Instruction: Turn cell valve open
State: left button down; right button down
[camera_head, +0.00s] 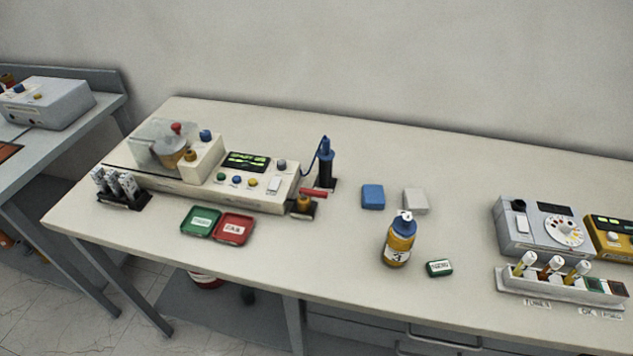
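A beige test device (200,176) stands on the left half of the table, with a clear-covered cell (165,145) at its left end. At its front right corner sits a small brass and black fitting (303,208) with a red lever (314,193). This looks like the valve; the lever points to the right, and I cannot tell from it whether the valve is open or shut. A red knob (176,128) also shows at the top of the cell. Neither of my grippers is in view.
A blue probe (325,160) stands behind the red lever. Green (200,222) and red (234,229) trays lie in front of the device. A yellow bottle (399,242) stands mid-table. A grey dial device (543,230) and tube rack (560,288) are at right. The table's back middle is clear.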

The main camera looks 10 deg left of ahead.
aim_at(303, 192)
jog(key=l+u, duration=0.25)
jog(key=l, duration=0.55)
jog(key=k+l+u, duration=0.1)
jog(key=l+u, duration=0.15)
jog(key=l, duration=0.6)
